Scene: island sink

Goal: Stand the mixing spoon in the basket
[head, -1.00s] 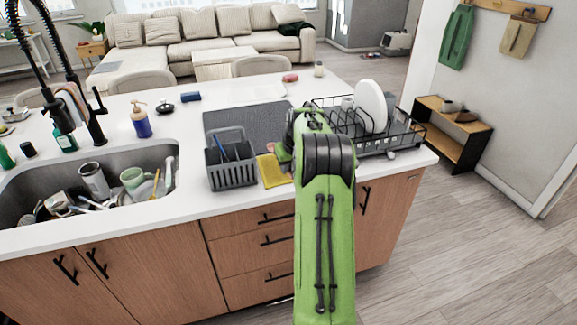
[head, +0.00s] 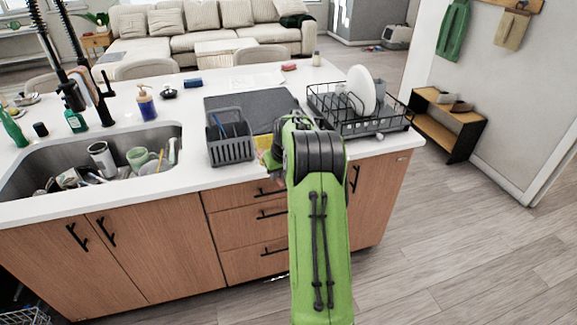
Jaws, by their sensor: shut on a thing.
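The grey slatted basket (head: 231,151) stands upright on the counter near its front edge, right of the sink. A blue, thin-handled item (head: 219,125) stands in it. My green arm reaches up to the counter just right of the basket. My gripper is hidden behind the arm's dark joint, so its fingers and anything in them do not show. A small tan and green patch at the arm's left side is too small to make out. I cannot pick out the mixing spoon.
The sink (head: 60,160) at left holds cups and utensils. A dark mat (head: 250,108) lies behind the basket, and a yellow cloth (head: 264,142) is mostly covered by my arm. A black dish rack (head: 385,122) with a white plate stands at right.

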